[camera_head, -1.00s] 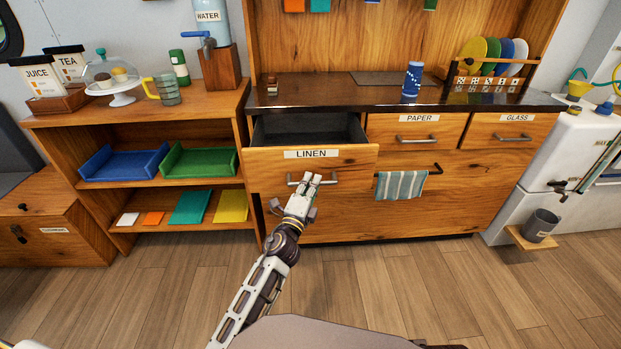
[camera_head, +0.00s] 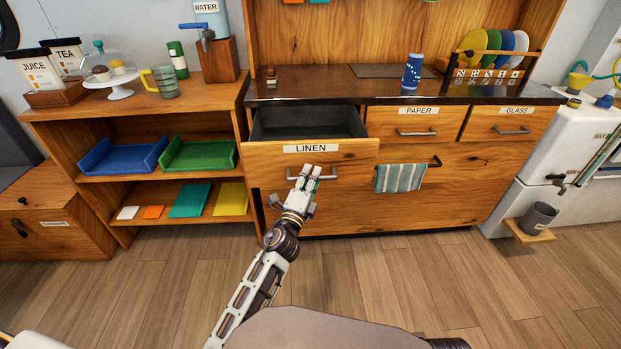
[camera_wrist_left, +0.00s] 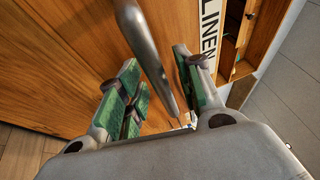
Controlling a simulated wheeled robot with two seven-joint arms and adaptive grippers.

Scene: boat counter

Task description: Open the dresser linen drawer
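The linen drawer (camera_head: 260,160) is a wooden drawer labelled LINEN and is pulled part way out of the dresser (camera_head: 440,190). Its dark inside (camera_head: 308,124) shows and looks empty. Its bar handle (camera_head: 328,174) is on the front below the label. My left gripper (camera_head: 308,171) is at this handle. In the left wrist view the handle (camera_wrist_left: 150,50) runs between the two green-padded fingers of the left gripper (camera_wrist_left: 162,98). The fingers are apart, with visible gaps beside the handle. My right gripper is not in view.
The paper drawer (camera_head: 417,122) and glass drawer (camera_head: 510,124) are shut. A striped towel (camera_head: 399,177) hangs on a rail right of my left gripper. An open shelf with blue (camera_head: 124,156) and green (camera_head: 198,153) trays stands left. The floor in front is clear.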

